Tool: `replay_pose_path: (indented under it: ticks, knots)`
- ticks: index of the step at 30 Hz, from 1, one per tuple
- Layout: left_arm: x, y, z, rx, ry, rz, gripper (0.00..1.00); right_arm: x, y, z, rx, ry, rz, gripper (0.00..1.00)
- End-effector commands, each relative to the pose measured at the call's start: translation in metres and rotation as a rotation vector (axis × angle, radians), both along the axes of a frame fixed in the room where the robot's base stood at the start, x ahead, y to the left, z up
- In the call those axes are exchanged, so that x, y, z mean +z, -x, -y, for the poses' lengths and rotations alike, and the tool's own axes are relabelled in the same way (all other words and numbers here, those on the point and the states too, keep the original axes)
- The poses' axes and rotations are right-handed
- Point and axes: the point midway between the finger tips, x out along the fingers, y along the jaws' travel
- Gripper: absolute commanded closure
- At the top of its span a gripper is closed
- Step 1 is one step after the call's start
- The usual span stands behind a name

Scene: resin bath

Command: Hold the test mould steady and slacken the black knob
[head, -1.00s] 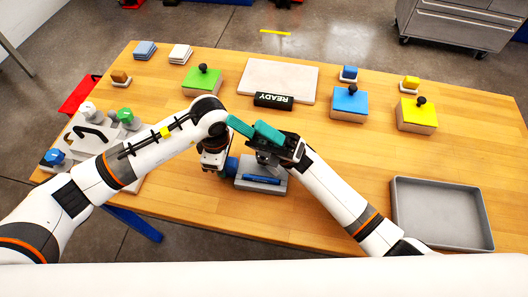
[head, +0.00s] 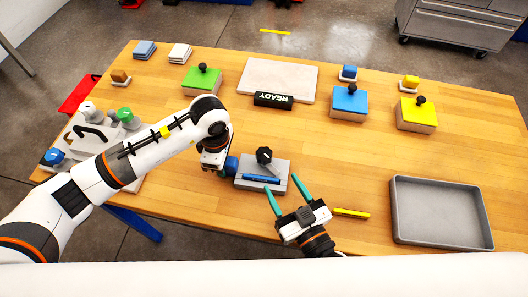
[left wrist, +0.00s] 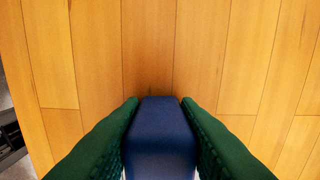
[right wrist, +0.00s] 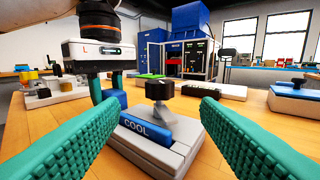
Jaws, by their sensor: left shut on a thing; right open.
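The test mould (head: 277,170) is a grey block on the table with a blue bar marked COOL (right wrist: 140,130) along its near edge. Its black knob (head: 264,155) stands on a grey post, and shows in the right wrist view (right wrist: 159,88). My left gripper (head: 230,165) is shut on a blue block (left wrist: 160,135) at the mould's left side; the left arm partly hides this in the head view. My right gripper (head: 282,184) is open and empty, on the near right side of the mould, its fingers pointing towards it and apart from the knob.
A yellow stick (head: 351,212) lies right of my right gripper. A grey tray (head: 440,238) stands at right.

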Motion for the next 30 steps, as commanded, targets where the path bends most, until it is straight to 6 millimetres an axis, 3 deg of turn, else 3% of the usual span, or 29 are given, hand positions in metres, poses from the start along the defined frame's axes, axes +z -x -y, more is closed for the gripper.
replay_pose_path:
  ticks: [9, 15, 29, 30]
  knots:
    - [0.001, -0.001, 0.001, 0.0, 0.002, 0.002, 1.0, 0.002, -0.059, -0.027, -0.001, -0.001, 0.007, 0.43]
    - [0.001, -0.001, 0.0, 0.0, 0.002, 0.002, 1.0, 0.001, -0.086, -0.04, -0.001, 0.001, 0.006, 0.43]
    - [0.001, 0.0, 0.0, 0.0, 0.002, 0.002, 1.0, 0.001, -0.097, -0.045, 0.0, 0.002, 0.005, 0.43]
    - [0.001, 0.0, 0.0, 0.0, 0.002, 0.002, 1.0, 0.001, -0.097, -0.045, 0.0, 0.002, 0.005, 0.5]
